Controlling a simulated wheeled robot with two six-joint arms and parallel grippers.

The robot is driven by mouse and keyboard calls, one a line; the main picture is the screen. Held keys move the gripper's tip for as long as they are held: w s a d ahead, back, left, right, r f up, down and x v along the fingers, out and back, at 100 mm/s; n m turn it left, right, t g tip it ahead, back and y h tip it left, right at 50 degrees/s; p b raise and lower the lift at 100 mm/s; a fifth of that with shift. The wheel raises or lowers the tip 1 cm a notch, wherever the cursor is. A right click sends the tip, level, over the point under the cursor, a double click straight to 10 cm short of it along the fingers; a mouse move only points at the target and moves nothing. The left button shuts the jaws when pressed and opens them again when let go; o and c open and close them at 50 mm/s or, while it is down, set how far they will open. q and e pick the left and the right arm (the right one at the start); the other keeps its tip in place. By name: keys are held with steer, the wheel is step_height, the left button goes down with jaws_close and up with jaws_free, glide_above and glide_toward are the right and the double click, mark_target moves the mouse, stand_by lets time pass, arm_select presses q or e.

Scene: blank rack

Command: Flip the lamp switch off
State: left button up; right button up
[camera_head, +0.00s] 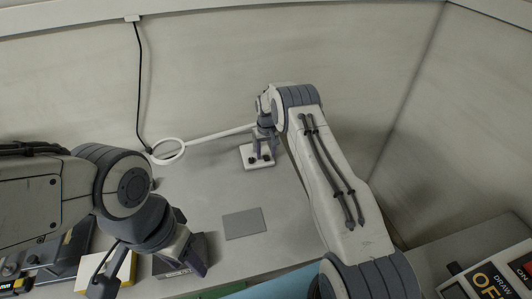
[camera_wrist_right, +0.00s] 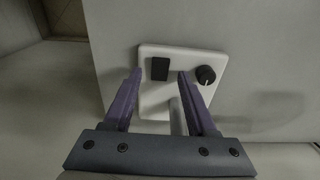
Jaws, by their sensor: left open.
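The lamp has a white ring head (camera_head: 168,151) and a white arm leading to a white base (camera_head: 246,161) on the grey table. In the right wrist view the base (camera_wrist_right: 185,58) carries a black rocker switch (camera_wrist_right: 159,69) and a round black knob (camera_wrist_right: 206,75). My right gripper (camera_head: 263,148) is over the base, its fingers apart and empty. In the right wrist view its fingertips (camera_wrist_right: 159,77) lie either side of the switch; contact cannot be told. The switch's on or off position is unclear. My left gripper (camera_head: 151,274) is open at the front left, away from the lamp.
A grey flat square (camera_head: 244,223) lies on the table in front of the lamp base. A black cord (camera_head: 139,90) hangs down the back wall. A box with large letters (camera_head: 492,280) stands at the lower right. Dark items (camera_head: 50,262) crowd the lower left.

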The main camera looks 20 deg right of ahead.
mark_target(267, 158)
steer(key=shift+r, duration=0.1)
step_height(267, 158, up, 10)
steer(key=b, duration=0.2)
steer(key=shift+s+b, duration=0.3)
steer(key=shift+s, duration=0.05)
steer(key=shift+a+r, duration=0.1)
steer(key=shift+r, duration=0.05)
steer(key=s+a+r+n, duration=0.2)
steer(key=s+a+r, duration=0.4)
steer(key=s+a, duration=0.3)
steer(key=s+a+r+n, duration=0.2)
steer(key=s+a+r, duration=0.45)
steer(key=a, duration=0.35)
steer(key=s+a+n+y, duration=0.1)
steer(key=s+n, duration=0.3)
steer(key=s, duration=2.4)
steer(key=shift+a+r+g, duration=0.3)
steer(key=shift+g, duration=0.1)
steer(key=shift+s, duration=0.1)
